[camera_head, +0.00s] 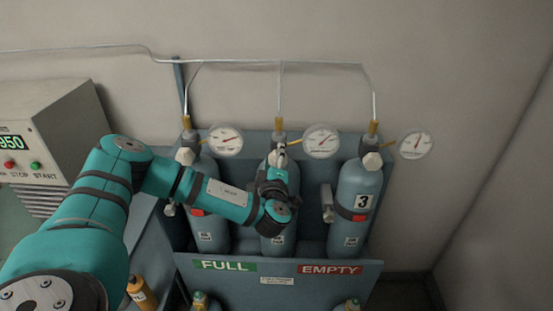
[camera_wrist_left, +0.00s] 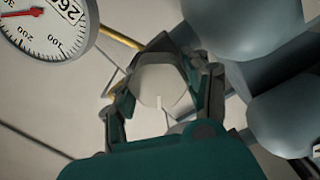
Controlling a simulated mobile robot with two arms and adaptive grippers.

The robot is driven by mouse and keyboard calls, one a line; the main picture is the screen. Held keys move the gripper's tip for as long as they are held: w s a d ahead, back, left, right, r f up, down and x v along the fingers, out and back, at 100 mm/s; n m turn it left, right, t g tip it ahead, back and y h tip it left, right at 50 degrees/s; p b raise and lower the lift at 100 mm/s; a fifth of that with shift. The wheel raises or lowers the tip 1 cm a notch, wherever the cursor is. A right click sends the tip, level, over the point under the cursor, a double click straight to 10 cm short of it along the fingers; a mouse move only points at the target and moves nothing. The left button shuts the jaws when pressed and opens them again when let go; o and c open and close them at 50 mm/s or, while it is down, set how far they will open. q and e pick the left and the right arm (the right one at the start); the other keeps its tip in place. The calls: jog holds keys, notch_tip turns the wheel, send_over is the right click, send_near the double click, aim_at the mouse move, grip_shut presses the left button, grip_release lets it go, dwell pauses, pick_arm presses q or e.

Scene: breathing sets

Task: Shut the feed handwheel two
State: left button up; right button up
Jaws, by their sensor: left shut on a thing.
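Three blue-grey cylinders stand side by side in a rack. My left gripper (camera_head: 278,164) is at the top of the middle cylinder (camera_head: 276,240), in front of its valve. It is shut on the pale, faceted handwheel (camera_wrist_left: 158,80), with one finger on each side in the left wrist view. A light line marks the handwheel's face. In the head view my gripper and arm hide most of this handwheel and the middle cylinder's number. My right gripper is not in view.
Pale handwheels top the left cylinder (camera_head: 207,225) and the right cylinder (camera_head: 357,190), marked 3. Round gauges stand beside the valves, one near my gripper (camera_wrist_left: 50,28). The rack front (camera_head: 330,285) carries FULL and EMPTY signs. A control box (camera_head: 50,140) stands left.

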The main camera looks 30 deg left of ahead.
pick_arm(q)
jog(key=m, duration=0.3)
jog(key=shift+r, duration=0.2)
jog(key=shift+m, duration=0.5)
jog(key=shift+f, duration=0.15)
jog(key=o, duration=1.2)
jog(key=shift+d, duration=0.1)
jog(key=v, duration=1.2)
